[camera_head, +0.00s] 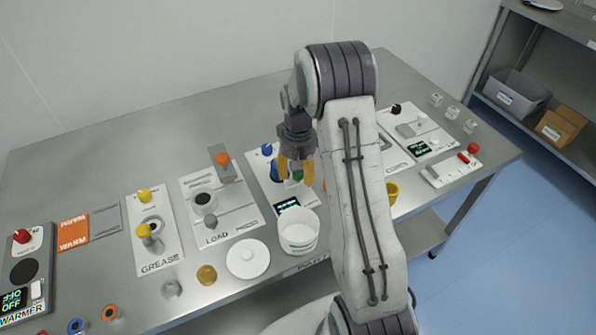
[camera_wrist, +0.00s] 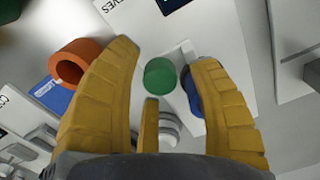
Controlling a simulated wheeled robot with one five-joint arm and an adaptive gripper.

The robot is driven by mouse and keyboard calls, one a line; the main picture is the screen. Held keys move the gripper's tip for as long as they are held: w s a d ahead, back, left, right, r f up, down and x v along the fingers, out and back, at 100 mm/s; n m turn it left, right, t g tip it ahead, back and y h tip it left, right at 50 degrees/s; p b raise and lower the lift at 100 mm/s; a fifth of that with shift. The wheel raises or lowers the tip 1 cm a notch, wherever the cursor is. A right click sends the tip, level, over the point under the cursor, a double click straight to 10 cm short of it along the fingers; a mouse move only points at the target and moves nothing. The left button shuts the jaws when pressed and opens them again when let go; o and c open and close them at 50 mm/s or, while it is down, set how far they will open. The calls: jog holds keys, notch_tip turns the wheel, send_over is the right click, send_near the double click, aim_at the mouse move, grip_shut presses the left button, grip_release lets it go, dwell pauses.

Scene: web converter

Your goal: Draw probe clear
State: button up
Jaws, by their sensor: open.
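My gripper (camera_head: 296,180) is open above the middle of the bench, its yellow fingers pointing down. In the wrist view its fingers (camera_wrist: 164,54) spread to either side of a small round green top (camera_wrist: 160,76), with clear gaps on both sides. The green piece also shows between the fingers in the head view (camera_head: 298,174). A blue part (camera_wrist: 192,92) lies beside the right finger, partly hidden by it. I cannot tell for sure which piece is the probe. The white panel (camera_head: 257,182) under them carries a blue knob and a small display (camera_head: 287,205).
A white tub (camera_head: 298,232) stands at the front edge, with a white lid (camera_head: 248,258) to its left. The LOAD panel (camera_head: 245,217) and GREASE panel (camera_head: 140,200) are further left. An orange ring (camera_wrist: 75,62) is left of my fingers in the wrist view.

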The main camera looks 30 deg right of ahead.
dwell(0.3)
grip_shut()
dwell(0.4)
